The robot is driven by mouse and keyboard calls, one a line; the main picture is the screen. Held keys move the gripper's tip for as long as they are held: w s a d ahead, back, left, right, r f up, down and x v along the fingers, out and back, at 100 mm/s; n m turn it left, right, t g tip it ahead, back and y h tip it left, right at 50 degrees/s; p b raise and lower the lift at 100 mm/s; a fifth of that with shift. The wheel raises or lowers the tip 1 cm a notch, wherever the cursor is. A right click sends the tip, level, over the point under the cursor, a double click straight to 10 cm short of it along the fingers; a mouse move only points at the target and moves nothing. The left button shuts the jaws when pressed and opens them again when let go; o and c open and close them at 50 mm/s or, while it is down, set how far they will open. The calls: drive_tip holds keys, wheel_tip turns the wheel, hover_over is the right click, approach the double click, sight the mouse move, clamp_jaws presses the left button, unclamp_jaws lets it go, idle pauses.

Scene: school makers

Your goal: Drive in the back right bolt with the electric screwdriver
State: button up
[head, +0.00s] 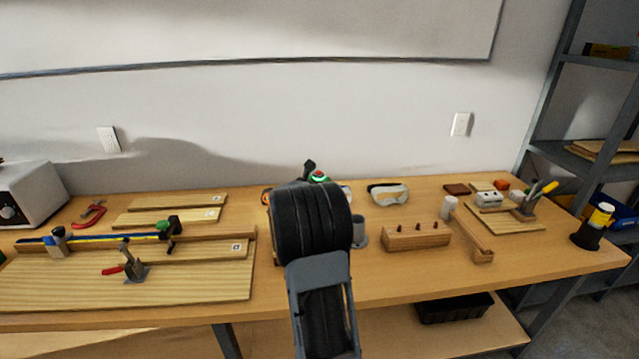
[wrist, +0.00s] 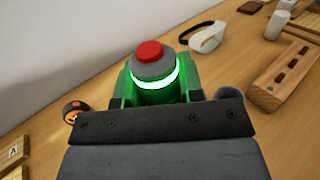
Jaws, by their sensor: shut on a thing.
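The held tool, which looks like the electric screwdriver (wrist: 151,66), shows a grey round cap with a red button and a glowing green ring in the wrist view. My gripper (wrist: 152,88) is shut around it, with a finger on either side. In the head view the red and green top of the tool (head: 319,176) shows just behind my dark wrist. My arm hides the tool's lower part and what is beneath it. I cannot make out the back right bolt in either view.
A wooden block with dark pegs (head: 417,237), safety goggles (head: 388,194) and a grey cup (head: 360,232) stand right of my arm. Boards with clamps (head: 125,285) fill the left side. A yellow-topped tool in a black stand (head: 592,228) is at far right.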

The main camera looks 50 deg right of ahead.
drive_tip(key=shift+f+b, duration=0.6)
idle(1.1)
drive_tip(key=shift+f+b, duration=0.3)
drive_tip(key=shift+b, duration=0.55)
idle(2.9)
drive_tip(key=shift+r, duration=0.15)
drive_tip(key=shift+r+p, duration=1.8)
drive_tip(key=shift+r, duration=1.1)
